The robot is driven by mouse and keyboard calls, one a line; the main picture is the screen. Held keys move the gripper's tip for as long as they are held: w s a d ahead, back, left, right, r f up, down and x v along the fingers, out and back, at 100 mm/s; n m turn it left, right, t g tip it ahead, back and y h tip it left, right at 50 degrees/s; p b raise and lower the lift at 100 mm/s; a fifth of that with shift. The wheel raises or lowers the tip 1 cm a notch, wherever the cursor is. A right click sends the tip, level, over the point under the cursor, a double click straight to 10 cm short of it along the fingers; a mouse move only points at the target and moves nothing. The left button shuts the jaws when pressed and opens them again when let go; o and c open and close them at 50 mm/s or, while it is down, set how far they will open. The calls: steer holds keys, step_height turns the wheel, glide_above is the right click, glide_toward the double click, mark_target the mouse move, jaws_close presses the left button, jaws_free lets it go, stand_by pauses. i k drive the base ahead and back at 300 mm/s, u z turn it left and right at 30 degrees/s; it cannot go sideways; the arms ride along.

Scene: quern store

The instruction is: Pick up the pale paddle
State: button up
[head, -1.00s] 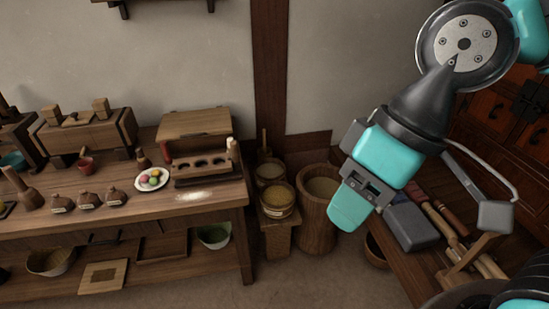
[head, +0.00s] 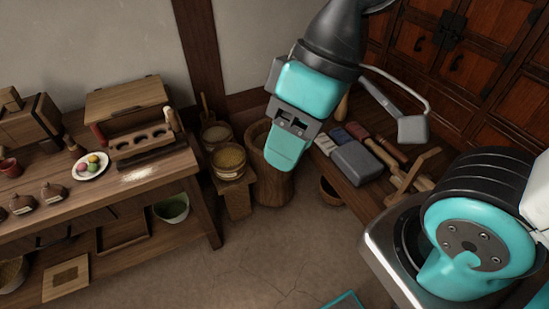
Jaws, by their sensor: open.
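Several wooden tools lie on the low bench (head: 345,188) at the right. Among them, a pale wooden tool (head: 408,178) lies beside a darker reddish roller; it may be the pale paddle, but its full shape is unclear. Another pale upright handle (head: 342,107) shows just right of my gripper, its lower part hard to make out. My gripper (head: 288,155) points downward at upper centre, teal and dark grey, with nothing seen in it. In the picture it overlaps the big wooden tub and the bench's left end, apart from the pale tool. The gap between its fingers is mostly hidden.
A dark grey block (head: 357,164) and coloured bundles (head: 340,137) crowd the bench. A wooden tub (head: 272,175) and grain buckets (head: 229,161) stand left of it. A long worktable (head: 160,180) is at left, dark red cabinets (head: 465,60) behind. Open floor lies in front.

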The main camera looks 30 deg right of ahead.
mark_target(207, 112)
steer(key=i, duration=1.35)
steer(key=u, duration=0.55)
